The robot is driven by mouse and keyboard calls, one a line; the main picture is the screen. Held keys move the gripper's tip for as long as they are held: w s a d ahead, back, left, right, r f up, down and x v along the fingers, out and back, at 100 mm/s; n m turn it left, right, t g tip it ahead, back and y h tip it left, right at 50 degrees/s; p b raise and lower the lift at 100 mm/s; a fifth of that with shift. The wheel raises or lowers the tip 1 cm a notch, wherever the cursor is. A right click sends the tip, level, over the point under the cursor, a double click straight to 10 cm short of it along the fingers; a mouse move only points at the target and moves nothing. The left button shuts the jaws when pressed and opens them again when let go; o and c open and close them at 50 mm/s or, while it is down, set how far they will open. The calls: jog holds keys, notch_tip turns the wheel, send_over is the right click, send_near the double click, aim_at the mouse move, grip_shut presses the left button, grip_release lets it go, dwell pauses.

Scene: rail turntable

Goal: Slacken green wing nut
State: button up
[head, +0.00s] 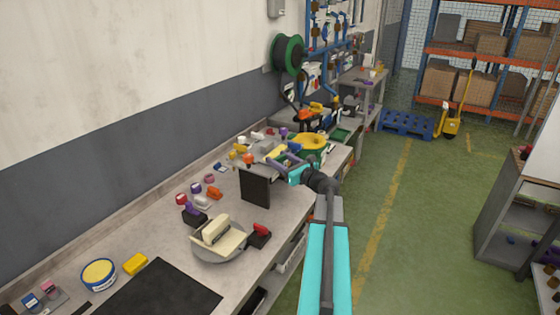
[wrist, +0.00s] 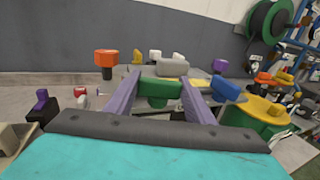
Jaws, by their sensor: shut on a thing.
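The green wing nut (wrist: 160,92) sits between my gripper's two purple fingers in the wrist view, with a finger at each side of it. My gripper (wrist: 160,84) is shut on the green wing nut. In the head view my gripper (head: 285,161) reaches over the workbench at a grey raised fixture. The nut itself is too small and covered to make out there. An orange knob (wrist: 106,62) stands upright to the left of the fingers, and a blue wing-shaped part (wrist: 228,90) lies just right of the right finger.
A yellow and green round thing (head: 309,142) stands just beyond my gripper. A dark upright panel (head: 254,188) is in front of the fixture. A round turntable (head: 218,243) with a cream block stands nearer on the bench. Several small coloured parts lie along the wall.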

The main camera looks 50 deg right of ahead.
jog(key=shift+d+n+y+b, duration=0.1)
jog(key=shift+n+y+b, duration=0.2)
jog(key=shift+n+y, duration=1.1)
jog(key=shift+y, duration=1)
jog(key=o, duration=1.1)
jog(key=shift+c, duration=0.2)
jog(key=shift+s, duration=0.2)
jog(key=s+d+b, duration=0.2)
jog(key=s+b, duration=0.2)
jog(key=s, duration=0.9)
jog(key=shift+s+b, duration=0.2)
jog(key=shift+b, duration=0.1)
